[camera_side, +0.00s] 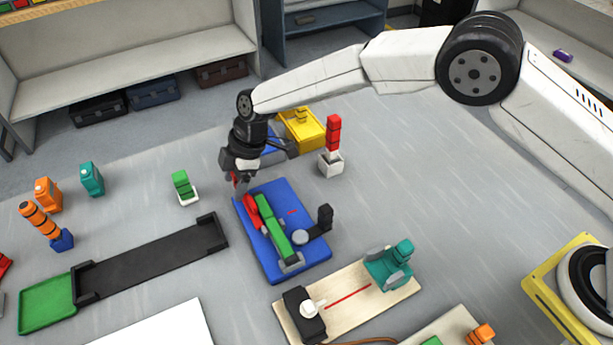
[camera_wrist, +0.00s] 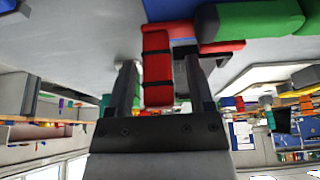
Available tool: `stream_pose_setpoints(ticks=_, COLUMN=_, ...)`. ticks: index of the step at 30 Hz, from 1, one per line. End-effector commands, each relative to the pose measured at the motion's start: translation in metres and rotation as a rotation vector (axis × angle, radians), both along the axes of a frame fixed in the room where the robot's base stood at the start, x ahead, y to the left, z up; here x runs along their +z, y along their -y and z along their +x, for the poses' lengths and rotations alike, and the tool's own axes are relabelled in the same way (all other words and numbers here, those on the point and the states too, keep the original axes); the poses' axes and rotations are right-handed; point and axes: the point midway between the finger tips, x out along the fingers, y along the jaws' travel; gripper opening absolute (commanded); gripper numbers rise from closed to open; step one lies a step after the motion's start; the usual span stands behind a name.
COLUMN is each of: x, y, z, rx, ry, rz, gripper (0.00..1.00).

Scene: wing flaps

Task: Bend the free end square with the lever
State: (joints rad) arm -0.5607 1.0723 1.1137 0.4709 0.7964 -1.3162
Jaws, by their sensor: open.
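A blue board (camera_side: 312,252) lies on the table and carries a long green bar (camera_side: 272,228). A red part (camera_side: 251,206) sits beside the bar's far end. At the near end are a grey round piece (camera_side: 300,237) and a dark arm with an upright black knob (camera_side: 325,215). My gripper (camera_side: 238,183) is over the board's far left corner, pointing down, away from the knob. In the wrist view my open gripper (camera_wrist: 160,62) has a red piece with black bands (camera_wrist: 157,80) between its fingers, with gaps at the sides. The green bar (camera_wrist: 250,20) shows beyond.
A wooden board with a teal device (camera_side: 390,267) stands at the near right. A black channel (camera_side: 150,258) lies to the left. A white holder with red blocks (camera_side: 332,160) and a yellow bin (camera_side: 303,128) stand behind.

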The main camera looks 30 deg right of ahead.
Motion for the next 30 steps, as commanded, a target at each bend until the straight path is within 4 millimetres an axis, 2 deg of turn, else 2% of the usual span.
stream_pose_setpoints(ticks=2, x=0.0001, y=-0.0001, z=0.0, rx=0.0, ry=0.0, rz=0.0, gripper=0.64)
stream_pose_setpoints(ticks=3, x=0.0001, y=-0.0001, z=0.0, rx=0.0, ry=0.0, rz=0.0, gripper=0.52)
stream_pose_setpoints(ticks=8, x=0.0002, y=0.0001, z=-0.0001, rx=0.0, ry=0.0, rz=0.0, gripper=0.01)
stream_pose_setpoints(ticks=30, x=0.0003, y=0.0, z=-0.0006, rx=0.002, ry=-0.001, rz=-0.001, gripper=0.0)
